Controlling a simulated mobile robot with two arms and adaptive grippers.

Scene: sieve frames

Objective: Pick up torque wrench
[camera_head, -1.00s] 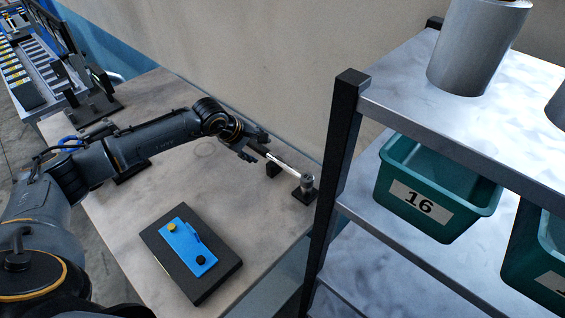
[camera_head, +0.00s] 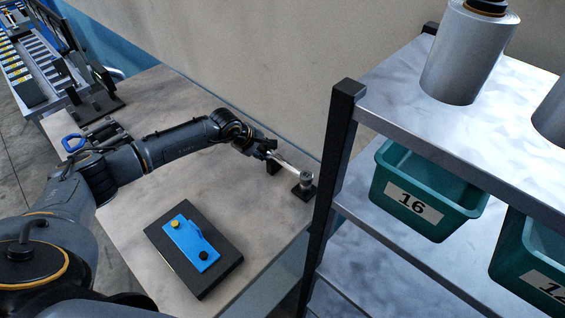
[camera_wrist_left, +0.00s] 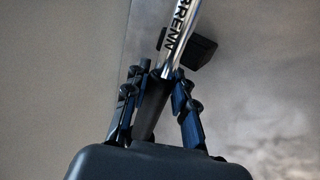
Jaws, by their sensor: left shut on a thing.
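The torque wrench (camera_head: 287,163) is a silver bar with a dark handle and a round head. It lies near the table's back right corner, its head at a small black stand (camera_head: 303,191). My left gripper (camera_head: 268,150) is shut on its dark handle. In the left wrist view the gripper's fingers (camera_wrist_left: 160,100) sit on both sides of the handle, and the silver shaft of the torque wrench (camera_wrist_left: 181,40) with dark lettering runs up past them. The wrench appears still at its stands. My right gripper is not in view.
A black block with a blue plate (camera_head: 193,243) lies on the table (camera_head: 150,95) front. A metal shelf (camera_head: 400,80) with a black post (camera_head: 335,150) stands close right of the wrench head, holding green bins (camera_head: 425,190) and grey cylinders. The wall is close behind.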

